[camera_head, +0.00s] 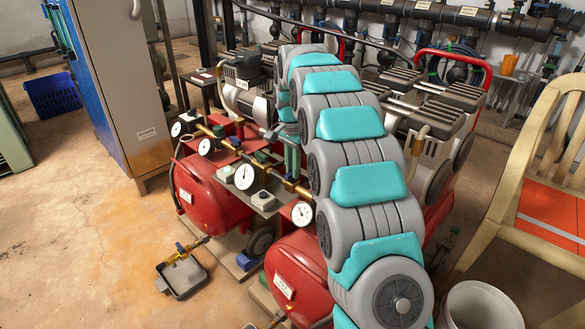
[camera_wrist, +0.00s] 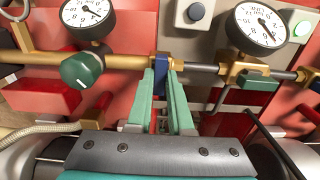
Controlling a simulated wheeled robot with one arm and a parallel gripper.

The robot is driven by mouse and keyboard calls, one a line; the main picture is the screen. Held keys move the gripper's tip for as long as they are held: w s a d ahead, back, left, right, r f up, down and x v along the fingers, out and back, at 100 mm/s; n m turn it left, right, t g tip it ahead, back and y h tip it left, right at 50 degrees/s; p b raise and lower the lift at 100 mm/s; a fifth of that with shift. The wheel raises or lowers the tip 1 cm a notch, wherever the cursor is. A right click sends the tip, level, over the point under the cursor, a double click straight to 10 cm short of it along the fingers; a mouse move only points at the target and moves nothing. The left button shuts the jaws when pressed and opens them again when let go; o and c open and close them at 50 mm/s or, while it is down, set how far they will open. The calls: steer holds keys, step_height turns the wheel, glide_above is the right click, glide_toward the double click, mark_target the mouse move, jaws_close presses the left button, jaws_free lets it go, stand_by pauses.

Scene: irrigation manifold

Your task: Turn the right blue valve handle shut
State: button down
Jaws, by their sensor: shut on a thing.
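In the wrist view, the blue valve handle (camera_wrist: 161,68) sits on the horizontal brass pipe (camera_wrist: 120,61). It points across the pipe, roughly towards me, between my teal fingertips. My gripper (camera_wrist: 162,78) is shut on it, one finger on each side. The lower part of the handle is hidden between the fingers. In the head view, my gripper (camera_head: 292,160) is at the pipe in front of the red tanks, and the blue handle cannot be made out there.
A round green knob (camera_wrist: 82,70) is left of my fingers, below a pressure gauge (camera_wrist: 88,16). Another gauge (camera_wrist: 256,24) is to the right. Red tanks (camera_head: 210,194) are below the pipe. A tray (camera_head: 182,278) lies on the floor; a chair (camera_head: 520,215) stands right.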

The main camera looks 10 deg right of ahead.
steer(key=c, duration=0.8)
jaws_free()
step_height(320, 180, up, 7)
steer(key=shift+w+f, duration=0.15)
steer(key=shift+r, duration=0.55)
steer(key=shift+s, duration=0.2)
